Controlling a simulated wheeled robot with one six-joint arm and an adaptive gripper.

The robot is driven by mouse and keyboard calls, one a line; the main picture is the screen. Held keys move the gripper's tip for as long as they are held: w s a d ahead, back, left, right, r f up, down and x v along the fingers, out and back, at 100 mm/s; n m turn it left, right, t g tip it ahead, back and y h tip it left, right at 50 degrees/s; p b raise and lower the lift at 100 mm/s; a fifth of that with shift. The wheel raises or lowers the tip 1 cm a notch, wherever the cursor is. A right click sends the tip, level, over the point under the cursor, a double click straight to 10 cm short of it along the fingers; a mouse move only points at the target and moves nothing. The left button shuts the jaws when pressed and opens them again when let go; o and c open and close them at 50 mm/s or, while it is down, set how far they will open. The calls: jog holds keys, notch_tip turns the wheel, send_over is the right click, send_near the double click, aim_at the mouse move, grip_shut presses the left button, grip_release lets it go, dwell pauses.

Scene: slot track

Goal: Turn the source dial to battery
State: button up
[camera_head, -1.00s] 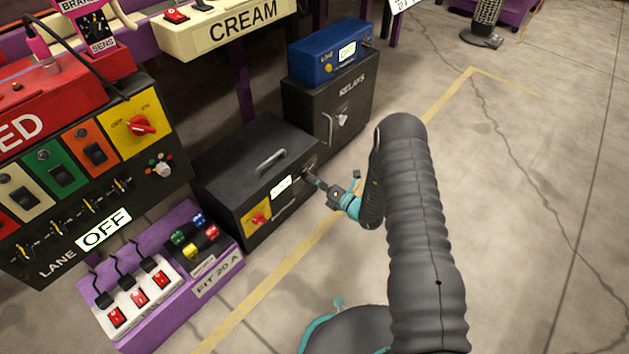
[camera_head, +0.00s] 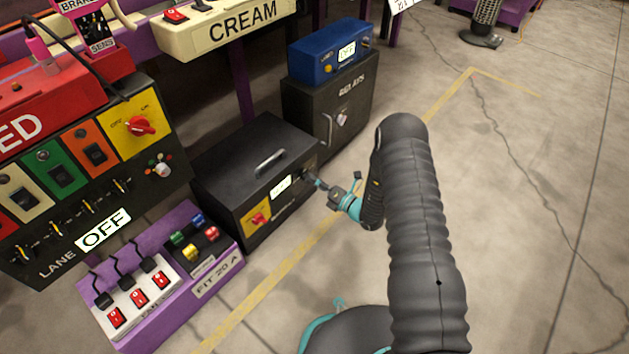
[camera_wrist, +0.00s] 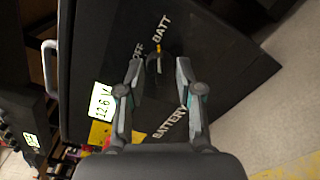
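The source dial (camera_wrist: 153,66) is a small dark round knob on the black box's front panel. In the wrist view its orange-yellow mark is at the top, on the side of the BATT label (camera_wrist: 161,30), with the OFF label (camera_wrist: 138,54) to its left. My gripper (camera_wrist: 158,66) has its two fingers apart, one on each side of the dial, with a visible gap on both sides. In the head view my gripper (camera_head: 318,183) is at the right end of the black box (camera_head: 235,165) and hides the dial.
The box's lit display (camera_wrist: 102,102) seems to read 12.6 V. A yellow panel with a red switch (camera_head: 258,218) is left of it. The relays cabinet (camera_head: 310,105) bears a blue unit (camera_head: 325,55) reading OFF. Open floor lies to the right.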

jog(key=v, duration=1.1)
jog(key=shift+s+d, duration=0.2)
jog(key=shift+d, duration=0.05)
